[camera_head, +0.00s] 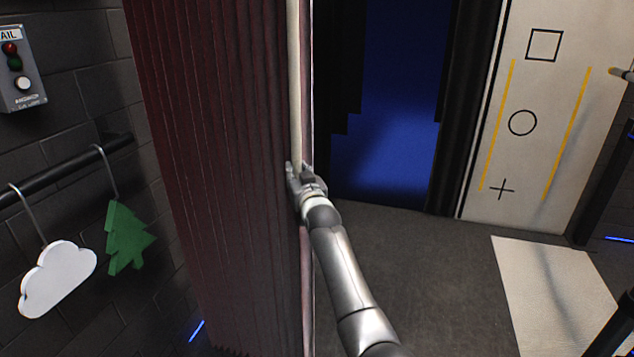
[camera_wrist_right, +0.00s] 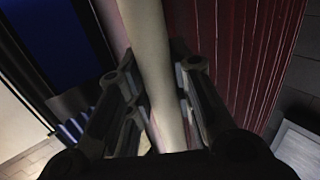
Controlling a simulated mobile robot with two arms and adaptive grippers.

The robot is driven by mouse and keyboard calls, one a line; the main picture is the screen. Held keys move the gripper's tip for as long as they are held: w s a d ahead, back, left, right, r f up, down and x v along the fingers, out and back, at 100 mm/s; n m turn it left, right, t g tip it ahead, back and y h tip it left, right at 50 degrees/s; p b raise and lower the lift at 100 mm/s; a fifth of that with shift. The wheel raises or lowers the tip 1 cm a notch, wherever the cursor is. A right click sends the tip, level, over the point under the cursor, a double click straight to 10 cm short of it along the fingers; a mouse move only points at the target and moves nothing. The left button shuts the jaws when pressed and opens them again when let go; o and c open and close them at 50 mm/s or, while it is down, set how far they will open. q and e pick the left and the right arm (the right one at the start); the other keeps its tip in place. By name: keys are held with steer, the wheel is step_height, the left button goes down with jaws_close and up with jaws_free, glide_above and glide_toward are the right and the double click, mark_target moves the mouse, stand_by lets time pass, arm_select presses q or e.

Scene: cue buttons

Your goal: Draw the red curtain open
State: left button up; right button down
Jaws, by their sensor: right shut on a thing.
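The red curtain (camera_head: 220,150) hangs in dark red pleats left of centre in the head view. A pale upright pole (camera_head: 294,80) runs along its right edge. My right gripper (camera_head: 297,180) is shut on this pole about midway down the view. In the right wrist view the pole (camera_wrist_right: 160,70) passes between the dark fingers (camera_wrist_right: 160,110), with the curtain (camera_wrist_right: 240,60) to its right. The fingertips are partly hidden behind the pole. To the right of the curtain there is an opening onto a blue-lit space (camera_head: 395,110). My left gripper is not in view.
On the left wall, a white cloud (camera_head: 58,278) and a green tree (camera_head: 127,238) hang from hooks on a dark rail (camera_head: 70,170). A grey button box (camera_head: 20,70) is above. A marked white panel (camera_head: 540,120) and a pale mat (camera_head: 555,295) are at right. Grey floor (camera_head: 440,275) is clear.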

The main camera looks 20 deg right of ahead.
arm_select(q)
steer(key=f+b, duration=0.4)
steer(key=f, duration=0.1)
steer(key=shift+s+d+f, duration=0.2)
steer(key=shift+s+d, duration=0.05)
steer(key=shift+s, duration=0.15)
arm_select(e)
steer(key=w+a, duration=0.3)
steer(key=a, duration=0.2)
steer(key=shift+w+a, duration=0.15)
steer(key=shift+a, duration=0.05)
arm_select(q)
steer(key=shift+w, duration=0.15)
arm_select(e)
steer(key=c, duration=1.3)
jaws_free()
steer(key=shift+o, duration=0.2)
step_height(320, 180, up, 10)
